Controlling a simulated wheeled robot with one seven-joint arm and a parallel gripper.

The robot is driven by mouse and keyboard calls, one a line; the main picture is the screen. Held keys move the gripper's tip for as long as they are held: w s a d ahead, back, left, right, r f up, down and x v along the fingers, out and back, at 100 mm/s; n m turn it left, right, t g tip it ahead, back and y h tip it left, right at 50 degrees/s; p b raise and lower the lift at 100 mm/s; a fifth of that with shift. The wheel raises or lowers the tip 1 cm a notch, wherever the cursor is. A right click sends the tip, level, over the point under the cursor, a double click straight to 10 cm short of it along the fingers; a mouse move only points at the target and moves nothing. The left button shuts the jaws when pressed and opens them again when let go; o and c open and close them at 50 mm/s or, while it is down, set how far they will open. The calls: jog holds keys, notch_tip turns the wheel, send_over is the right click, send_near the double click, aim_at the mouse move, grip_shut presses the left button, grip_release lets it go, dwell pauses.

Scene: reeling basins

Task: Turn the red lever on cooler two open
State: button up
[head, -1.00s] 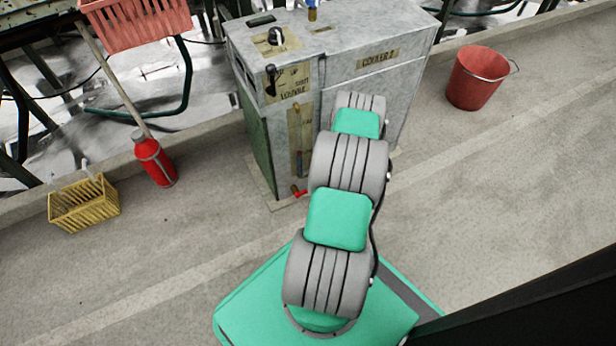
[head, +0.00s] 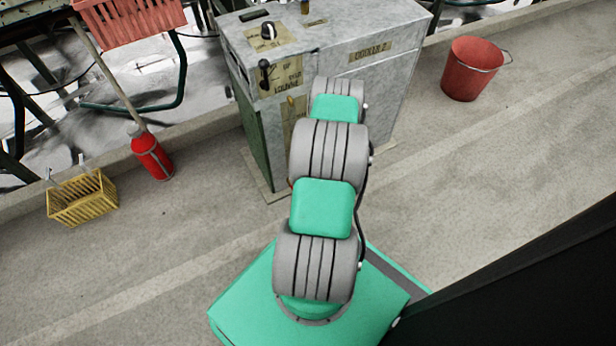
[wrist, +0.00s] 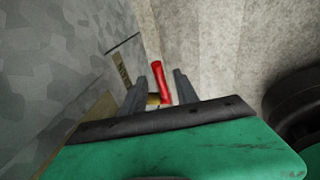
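Cooler two (head: 372,62) is a grey metal cabinet with a label on its top face, standing beyond my arm in the head view. In the wrist view, the red lever (wrist: 161,76) sticks out from a brass fitting (wrist: 153,99) close to the cabinet's grey side (wrist: 60,70). My gripper (wrist: 158,86) is open, with one dark finger on each side of the lever. I cannot tell whether either finger touches it. In the head view my arm hides the gripper and nearly all of the lever; only a sliver of red (head: 290,184) shows.
A red bucket (head: 473,70) stands at the right. The floor between is clear.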

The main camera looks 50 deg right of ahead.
jog(key=shift+r, duration=0.1)
jog(key=p+v, duration=0.3)
jog(key=v, duration=0.4)
jog(key=shift+r, duration=0.3)
jog(key=shift+s, duration=0.15)
